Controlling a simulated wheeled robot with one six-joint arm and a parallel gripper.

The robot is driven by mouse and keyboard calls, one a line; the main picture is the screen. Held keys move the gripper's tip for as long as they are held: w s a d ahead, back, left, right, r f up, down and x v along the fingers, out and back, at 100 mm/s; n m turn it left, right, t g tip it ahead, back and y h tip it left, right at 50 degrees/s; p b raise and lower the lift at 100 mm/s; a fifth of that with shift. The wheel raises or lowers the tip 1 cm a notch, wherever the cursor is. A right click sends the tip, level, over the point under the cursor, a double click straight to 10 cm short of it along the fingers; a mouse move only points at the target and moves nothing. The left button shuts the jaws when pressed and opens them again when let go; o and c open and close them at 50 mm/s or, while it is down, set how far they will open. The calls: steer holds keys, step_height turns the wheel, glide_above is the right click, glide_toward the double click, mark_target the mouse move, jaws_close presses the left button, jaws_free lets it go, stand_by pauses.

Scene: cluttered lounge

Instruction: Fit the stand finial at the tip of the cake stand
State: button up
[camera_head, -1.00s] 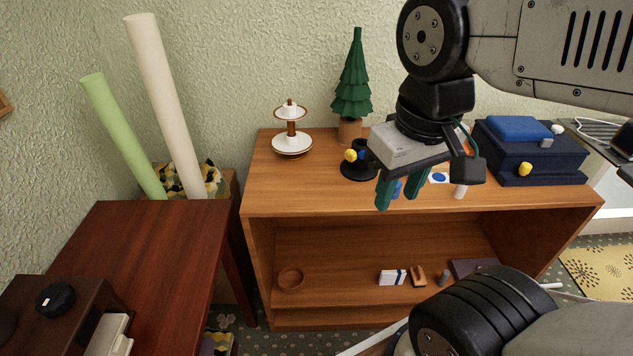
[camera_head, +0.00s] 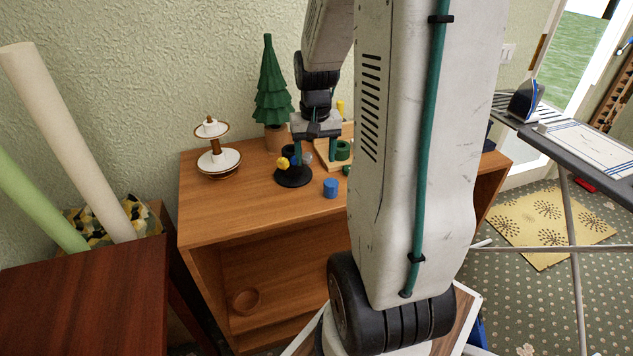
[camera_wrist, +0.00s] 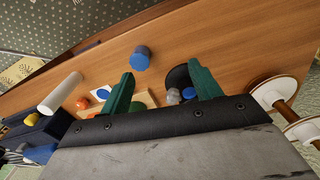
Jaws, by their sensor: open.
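The cake stand (camera_head: 219,162), with white tiers and a brown post, stands upright at the left of the wooden cabinet top. A small white piece with a brown tip shows on its upper tier. It also shows at the right edge of the wrist view (camera_wrist: 272,92). My gripper (camera_head: 316,156) is open and points down to the right of the stand, over or beside a black round holder (camera_head: 293,177). In the wrist view, small grey and blue pieces appear between the open fingers (camera_wrist: 163,80). I cannot tell which piece is the stand finial.
A green toy tree (camera_head: 271,90) stands behind the holder. A blue cylinder (camera_head: 331,188) and a wooden tray (camera_head: 326,161) are near my gripper. A white cylinder (camera_wrist: 60,93) lies in the wrist view. The cabinet's front left top (camera_head: 215,215) is clear.

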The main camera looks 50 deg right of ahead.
steer(key=m, duration=0.1)
glide_above(331, 181)
step_height(331, 181, down, 4)
steer(key=shift+a+f, duration=0.15)
steer(key=shift+f, duration=0.05)
step_height(331, 181, down, 8)
steer(key=shift+s+r, duration=0.1)
steer(key=c, duration=1.1)
